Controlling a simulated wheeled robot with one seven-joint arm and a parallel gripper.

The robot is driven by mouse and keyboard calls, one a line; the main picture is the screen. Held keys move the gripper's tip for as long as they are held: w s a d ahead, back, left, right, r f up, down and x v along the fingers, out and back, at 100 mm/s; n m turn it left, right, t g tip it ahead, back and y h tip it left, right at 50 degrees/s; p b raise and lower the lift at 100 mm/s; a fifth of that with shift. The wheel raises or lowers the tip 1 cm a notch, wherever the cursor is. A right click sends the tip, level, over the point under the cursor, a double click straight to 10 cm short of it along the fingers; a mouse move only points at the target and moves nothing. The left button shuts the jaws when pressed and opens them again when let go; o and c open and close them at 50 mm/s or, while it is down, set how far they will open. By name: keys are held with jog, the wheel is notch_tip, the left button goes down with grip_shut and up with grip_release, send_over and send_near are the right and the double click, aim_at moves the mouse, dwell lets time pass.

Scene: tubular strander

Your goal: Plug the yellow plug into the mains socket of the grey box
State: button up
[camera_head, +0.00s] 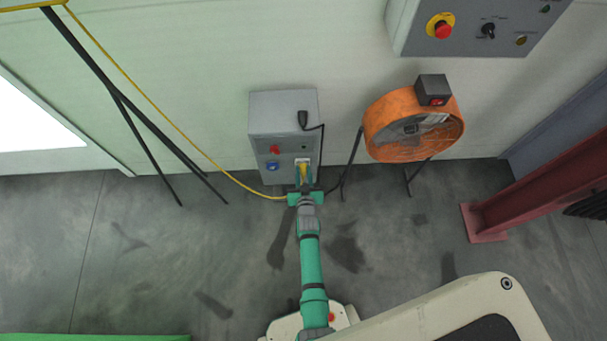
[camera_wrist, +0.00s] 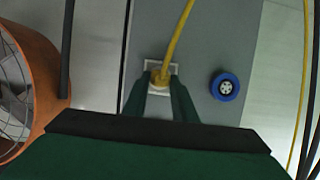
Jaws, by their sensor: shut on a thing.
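The grey box (camera_head: 283,105) stands on the floor against the wall, and its front panel fills the middle of the wrist view (camera_wrist: 200,40). My gripper (camera_head: 304,176) is at the lower right of that panel. In the wrist view its two green fingers (camera_wrist: 160,92) are shut on the yellow plug (camera_wrist: 160,77). The plug is at the pale square mains socket (camera_wrist: 148,66), whose frame shows around it. The fingers hide the contact, so I cannot tell how deep the plug sits. Its yellow cable (camera_head: 228,176) runs up left.
A blue round socket (camera_wrist: 226,87) is beside the mains socket. A black plug (camera_head: 303,118) with a black cable is on the box. An orange fan (camera_head: 380,122) stands at right, a dark tripod (camera_head: 150,120) at left. A red steel post (camera_head: 530,205) is farther right.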

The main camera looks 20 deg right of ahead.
jog(key=shift+w, duration=0.15)
jog(key=o, duration=1.1)
jog(key=shift+w, duration=0.1)
jog(key=shift+o, duration=0.2)
jog(key=shift+s+d, duration=0.1)
jog(key=shift+s, duration=0.1)
jog(key=shift+s+r, duration=0.3)
jog(key=shift+s, duration=0.45)
jog(key=v, duration=0.9)
jog(key=shift+a, duration=0.25)
jog(key=shift+s, duration=0.1)
jog(key=s+a+r+n+y, duration=0.1)
jog(key=s+a+r, duration=0.2)
jog(key=s, duration=0.2)
jog(key=s+a+r, duration=0.2)
jog(key=s+a, duration=0.1)
jog(key=s, duration=0.3)
jog(key=s+a+r+n+t+y, duration=0.1)
jog(key=s+a+r, duration=0.3)
jog(key=s+r, duration=0.4)
jog(key=s+a+r+n+t+y, duration=0.1)
jog(key=s+a+r, duration=0.3)
jog(key=r, duration=1.2)
jog(key=s, duration=0.4)
jog(key=shift+a+y, duration=0.4)
